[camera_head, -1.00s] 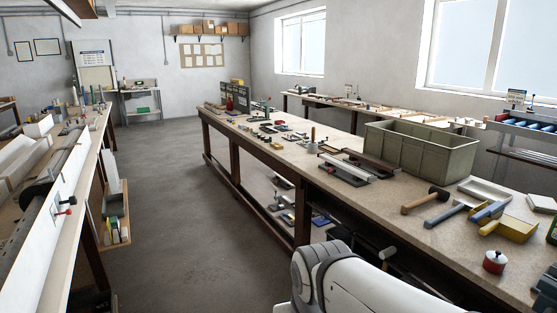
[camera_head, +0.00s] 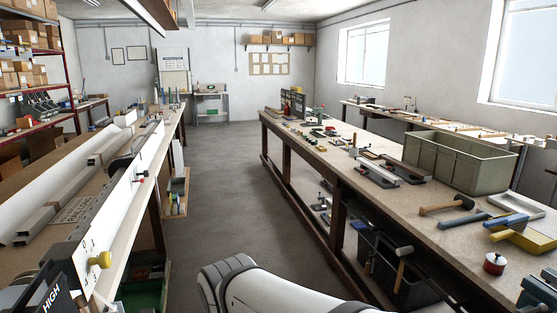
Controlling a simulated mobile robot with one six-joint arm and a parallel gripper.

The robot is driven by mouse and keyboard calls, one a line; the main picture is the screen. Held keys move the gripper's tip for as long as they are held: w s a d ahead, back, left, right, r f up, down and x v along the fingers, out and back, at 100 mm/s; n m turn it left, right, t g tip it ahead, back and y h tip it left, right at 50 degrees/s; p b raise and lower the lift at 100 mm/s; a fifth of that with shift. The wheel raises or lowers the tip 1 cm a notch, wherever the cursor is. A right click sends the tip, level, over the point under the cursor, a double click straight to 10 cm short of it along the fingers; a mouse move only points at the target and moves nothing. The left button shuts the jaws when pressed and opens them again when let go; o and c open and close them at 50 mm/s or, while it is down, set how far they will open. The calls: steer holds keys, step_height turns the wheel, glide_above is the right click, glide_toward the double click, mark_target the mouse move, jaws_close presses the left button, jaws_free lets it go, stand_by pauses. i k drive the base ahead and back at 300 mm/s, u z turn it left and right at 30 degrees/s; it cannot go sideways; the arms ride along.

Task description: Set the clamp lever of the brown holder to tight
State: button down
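A dark brown holder-like piece (camera_head: 408,169) lies on the right workbench, in front of the green-grey crate. Beside it on the left is a dark base with a light profile (camera_head: 378,174). They are small and far off, so I cannot make out a clamp lever or its position, nor be sure that the brown piece is the holder. My gripper is not in view; only a white link of my arm shows at the bottom.
The right workbench (camera_head: 370,195) also bears the green-grey crate (camera_head: 458,160), a hammer (camera_head: 448,207) and a red-and-white pot (camera_head: 494,263). Clear floor (camera_head: 222,190) runs between the benches.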

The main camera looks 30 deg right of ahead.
mark_target(412, 176)
steer(key=z, duration=0.3)
steer(key=i, duration=0.7)
steer(key=z, duration=0.7)
steer(key=i, duration=1.6)
steer(key=z, duration=1.25)
steer(key=i, duration=1.4)
steer(key=z, duration=0.65)
